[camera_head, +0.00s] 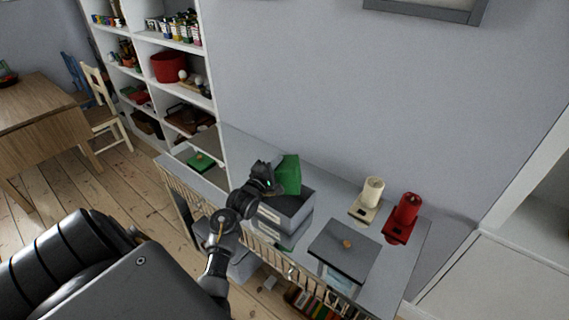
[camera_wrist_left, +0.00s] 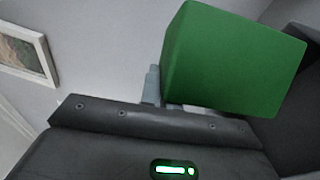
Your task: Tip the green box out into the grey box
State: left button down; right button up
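The green box (camera_head: 289,174) is tilted in the air above the grey box (camera_head: 290,212). My left gripper (camera_head: 268,178) is shut on the green box at its left side. In the left wrist view the green box (camera_wrist_left: 225,62) fills the upper right, tilted, with a grey finger (camera_wrist_left: 151,86) against it. The opening and contents of the green box are hidden in both views. The grey box stands on the sideboard, and its inside is largely hidden by the green box and gripper. My right gripper is not in view.
A shelf (camera_head: 211,88) stands behind left; the wall is close behind.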

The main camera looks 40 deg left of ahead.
pick_arm(q)
jog(key=shift+s+a+f+n+t+y, duration=0.15)
jog(key=shift+s+a+n, duration=0.15)
jog(key=shift+a+n, duration=0.3)
jog(key=shift+s+a+f+n+t+y, duration=0.1)
jog(key=shift+s+a+n+t, duration=0.25)
jog(key=shift+n, duration=0.4)
jog(key=shift+s+a+f+n+y, duration=0.15)
jog(key=shift+s+a+n, duration=0.05)
jog(key=shift+a+n, duration=0.4)
jog(key=shift+d, duration=0.15)
